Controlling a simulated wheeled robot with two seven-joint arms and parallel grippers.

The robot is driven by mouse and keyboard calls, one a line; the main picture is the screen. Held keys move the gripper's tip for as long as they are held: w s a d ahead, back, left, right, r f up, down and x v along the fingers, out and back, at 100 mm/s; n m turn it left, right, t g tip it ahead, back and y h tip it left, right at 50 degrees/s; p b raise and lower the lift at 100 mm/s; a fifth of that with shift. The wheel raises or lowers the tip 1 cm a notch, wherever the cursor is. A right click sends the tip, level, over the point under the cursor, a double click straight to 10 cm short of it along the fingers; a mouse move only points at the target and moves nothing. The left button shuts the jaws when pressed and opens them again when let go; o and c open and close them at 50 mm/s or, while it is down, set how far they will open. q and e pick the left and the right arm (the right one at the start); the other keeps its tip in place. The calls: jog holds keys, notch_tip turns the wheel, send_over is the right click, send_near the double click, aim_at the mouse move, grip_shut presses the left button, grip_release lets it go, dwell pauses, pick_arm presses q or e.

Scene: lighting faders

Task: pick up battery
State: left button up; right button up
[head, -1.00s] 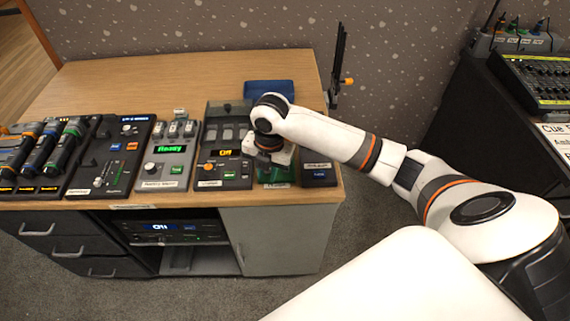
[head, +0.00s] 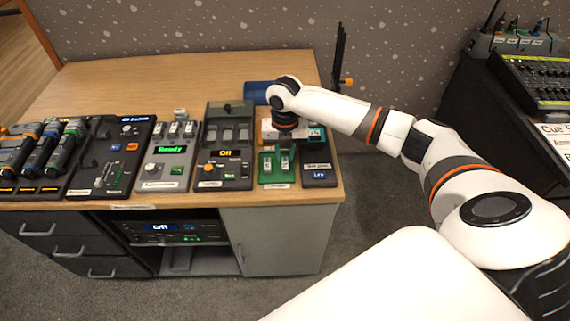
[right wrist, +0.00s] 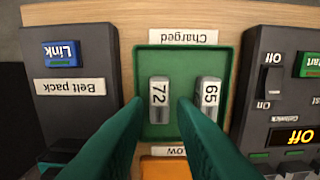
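Two small silver batteries lie in the green tray labelled "Charged" (right wrist: 190,60). In the right wrist view one battery (right wrist: 159,90) reads 72 and the other (right wrist: 209,92) reads 65. The head view also shows the green tray (head: 276,183) near the desk's front right edge. My right gripper (right wrist: 160,106) is open, with green fingers. In the wrist view its fingertips appear on either side of the 72 battery, with the 65 battery beyond the right finger. I cannot tell the height of the fingertips above the tray. My left gripper is not in view.
A black belt pack (head: 319,175) with a blue Link button stands right of the tray. A dark unit (head: 224,170) with an orange Off display stands left. An orange tray marked Low (right wrist: 163,168) adjoins the green one. A blue box (head: 257,93) lies behind.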

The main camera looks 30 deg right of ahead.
aim_at(285, 163)
notch_tip(285, 163, down, 4)
jog(key=shift+w+d+r, duration=0.1)
jog(key=shift+w+r, duration=0.05)
grip_shut()
